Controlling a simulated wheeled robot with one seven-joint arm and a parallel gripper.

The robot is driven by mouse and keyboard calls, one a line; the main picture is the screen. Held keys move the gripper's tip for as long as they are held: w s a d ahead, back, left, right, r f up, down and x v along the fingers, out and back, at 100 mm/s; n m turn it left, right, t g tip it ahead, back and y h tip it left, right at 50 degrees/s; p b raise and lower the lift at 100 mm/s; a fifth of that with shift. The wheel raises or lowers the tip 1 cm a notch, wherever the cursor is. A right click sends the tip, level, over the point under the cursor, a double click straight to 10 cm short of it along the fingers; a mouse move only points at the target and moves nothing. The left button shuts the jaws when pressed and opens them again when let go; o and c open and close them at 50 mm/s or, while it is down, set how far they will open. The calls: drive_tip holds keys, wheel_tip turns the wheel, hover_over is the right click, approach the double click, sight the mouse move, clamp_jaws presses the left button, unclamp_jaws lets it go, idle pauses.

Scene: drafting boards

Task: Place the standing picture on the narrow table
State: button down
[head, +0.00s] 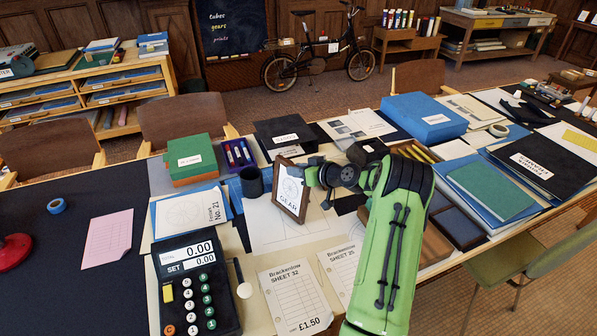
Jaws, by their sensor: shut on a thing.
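The standing picture (291,190) is a small brown wooden frame with a wheel drawing and the word GEAR. It is upright and slightly tilted, above the cluttered long table. My gripper (308,176) is at its right edge and shut on it. The fingertips are partly hidden by the frame and my green arm. I cannot tell whether the frame's lower edge touches the papers below. Against the back wall, a small narrow wooden table (408,34) bears a row of coloured tubes. I cannot tell for sure that it is the narrow table named.
The long table holds a calculator (194,283), a green box (191,158), a dark mug (251,182), a blue box (424,117) and papers. Chairs (183,119) line its far side. A bicycle (320,55) stands at the back. A drawered bench (492,33) is at back right.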

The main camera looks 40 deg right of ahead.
drive_tip(key=c, duration=1.3)
unclamp_jaws()
drive_tip(key=o, duration=0.4)
